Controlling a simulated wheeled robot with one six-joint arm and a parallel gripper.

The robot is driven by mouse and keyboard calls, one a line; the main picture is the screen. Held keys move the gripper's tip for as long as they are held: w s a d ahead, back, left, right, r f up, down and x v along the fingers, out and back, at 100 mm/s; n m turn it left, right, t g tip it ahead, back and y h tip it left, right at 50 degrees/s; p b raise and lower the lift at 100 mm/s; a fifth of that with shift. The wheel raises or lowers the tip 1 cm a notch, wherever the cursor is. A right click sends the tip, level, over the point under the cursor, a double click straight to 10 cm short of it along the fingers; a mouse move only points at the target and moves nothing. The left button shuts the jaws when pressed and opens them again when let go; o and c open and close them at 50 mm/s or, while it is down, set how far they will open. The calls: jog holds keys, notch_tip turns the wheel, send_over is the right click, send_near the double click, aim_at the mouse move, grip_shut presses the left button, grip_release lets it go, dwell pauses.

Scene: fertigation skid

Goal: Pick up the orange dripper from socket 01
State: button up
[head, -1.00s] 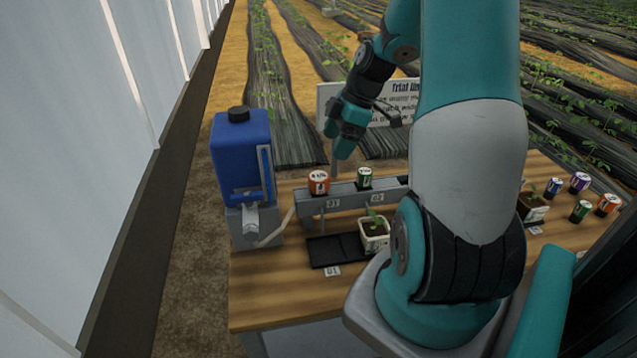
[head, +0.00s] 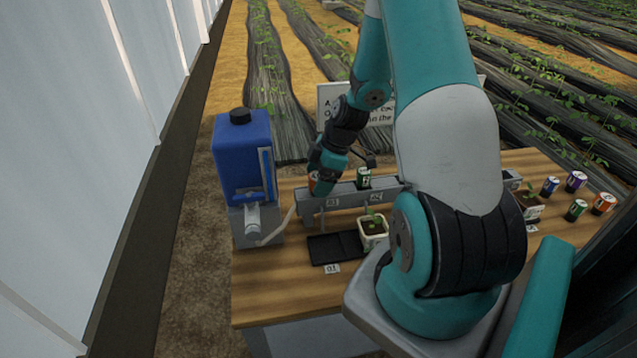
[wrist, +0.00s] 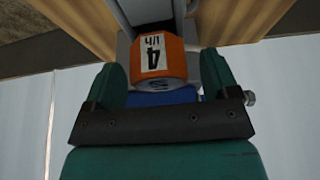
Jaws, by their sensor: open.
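The orange dripper (head: 312,183) sits at socket 01 on the grey rail (head: 347,200), mostly hidden behind my gripper in the head view. In the wrist view the orange dripper (wrist: 158,62), with a white label bearing a 4, lies between the two teal fingers of my gripper (wrist: 163,75). The fingers are open, one on each side.
A green dripper (head: 364,178) sits at socket 02, close to the right. A blue tank (head: 243,155) stands left of the rail. A black tray (head: 330,247) and a potted seedling (head: 373,232) are in front. Several drippers stand at the far right.

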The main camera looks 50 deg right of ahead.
jog(key=c, duration=1)
